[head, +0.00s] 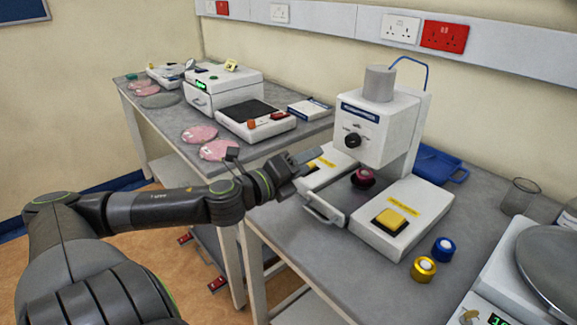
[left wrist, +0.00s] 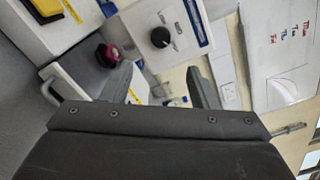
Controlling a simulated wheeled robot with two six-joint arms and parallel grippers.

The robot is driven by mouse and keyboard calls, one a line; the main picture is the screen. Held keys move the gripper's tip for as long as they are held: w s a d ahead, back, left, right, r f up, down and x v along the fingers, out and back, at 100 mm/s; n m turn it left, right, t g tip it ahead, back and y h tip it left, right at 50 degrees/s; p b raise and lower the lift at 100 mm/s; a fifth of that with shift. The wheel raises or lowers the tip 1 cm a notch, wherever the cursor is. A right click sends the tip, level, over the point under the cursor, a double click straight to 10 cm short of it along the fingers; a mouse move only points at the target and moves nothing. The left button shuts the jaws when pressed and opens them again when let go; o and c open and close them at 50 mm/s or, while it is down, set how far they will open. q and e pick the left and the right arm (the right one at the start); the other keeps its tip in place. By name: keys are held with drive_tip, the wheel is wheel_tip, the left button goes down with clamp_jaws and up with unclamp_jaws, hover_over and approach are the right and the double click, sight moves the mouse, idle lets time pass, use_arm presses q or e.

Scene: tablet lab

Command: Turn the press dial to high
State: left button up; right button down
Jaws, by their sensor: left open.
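The tablet press (head: 398,125) is a white machine standing on the near grey bench. Its black dial (head: 352,140) is on the front face, below a blue label strip. The dial also shows in the left wrist view (left wrist: 160,37), beyond the fingertips; I cannot read its setting. My left gripper (head: 303,160) is in front of the press, to the left of the dial and apart from it. In the left wrist view its two fingers (left wrist: 160,85) are spread with nothing held between them. My right gripper is not in view.
A dark red knob (head: 362,177) sits low on the press, with a yellow button (head: 390,220) on the right base block. Blue (head: 444,248) and gold (head: 424,268) cylinders stand in front. A blue tray (head: 438,163) and a glass beaker (head: 519,196) are to the right.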

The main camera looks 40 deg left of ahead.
use_arm(q)
drive_tip(key=shift+s+a+p, duration=0.15)
drive_tip(key=shift+s+p, duration=1.35)
drive_tip(key=shift+s, duration=0.7)
